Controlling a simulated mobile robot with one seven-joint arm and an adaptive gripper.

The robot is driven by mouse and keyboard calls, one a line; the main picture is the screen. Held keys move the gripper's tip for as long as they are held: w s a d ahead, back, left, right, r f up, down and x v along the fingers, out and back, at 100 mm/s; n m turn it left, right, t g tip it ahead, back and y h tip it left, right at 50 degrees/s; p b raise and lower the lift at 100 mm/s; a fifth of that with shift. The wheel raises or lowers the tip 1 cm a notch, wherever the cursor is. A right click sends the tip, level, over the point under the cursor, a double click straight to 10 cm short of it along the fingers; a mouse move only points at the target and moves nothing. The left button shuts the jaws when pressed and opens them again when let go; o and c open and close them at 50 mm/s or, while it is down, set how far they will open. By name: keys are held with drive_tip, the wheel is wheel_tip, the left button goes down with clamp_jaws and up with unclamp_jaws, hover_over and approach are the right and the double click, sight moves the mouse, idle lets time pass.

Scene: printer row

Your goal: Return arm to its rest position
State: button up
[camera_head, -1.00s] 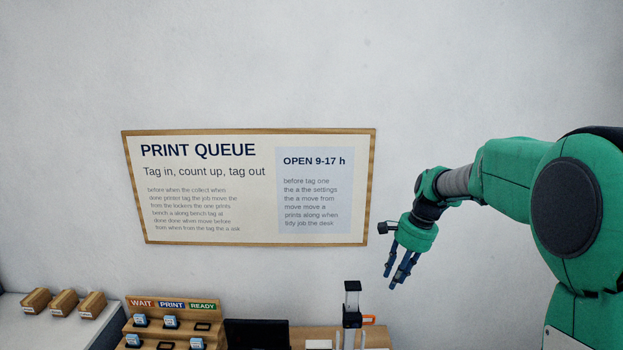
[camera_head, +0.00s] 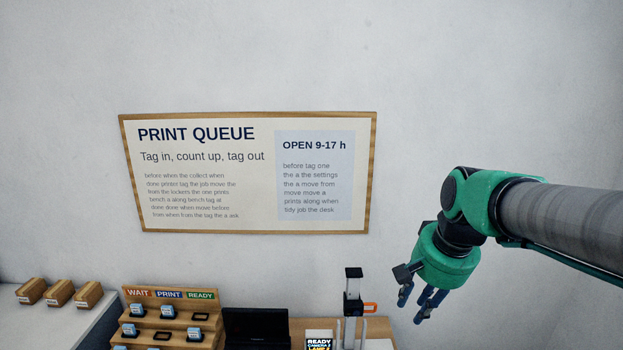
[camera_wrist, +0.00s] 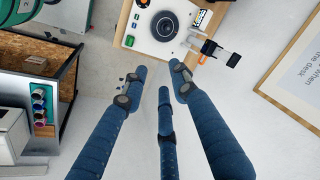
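My arm reaches in from the right edge in the head view, with my gripper (camera_head: 424,303) pointing down and a little left, high in front of the wall. In the wrist view my gripper (camera_wrist: 159,85) shows its blue fingers spread apart with nothing between them. The fingers are clear of the bench and touch nothing that I can see. Behind the fingertips in the wrist view lies a white board with a dark round part (camera_wrist: 165,26).
The PRINT QUEUE sign (camera_head: 250,225) hangs on the wall left of my gripper. Below are a wooden tag rack (camera_head: 213,340), a dark screen (camera_head: 256,328) and an upright device with an orange part (camera_head: 353,290). Wooden boxes (camera_head: 60,293) stand on a white surface at left.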

drive_tip(key=s+f+n+t+b, duration=0.1)
drive_tip(key=s+f, duration=0.3)
drive_tip(key=s, duration=0.5)
drive_tip(key=s+f+n+t+h+b, duration=0.1)
drive_tip(key=s+f+n+b, duration=0.2)
drive_tip(key=s, duration=0.6)
drive_tip(key=shift+s+f+n+b, duration=0.3)
drive_tip(key=shift+f+n+b, duration=0.1)
drive_tip(key=shift+f+b, duration=0.1)
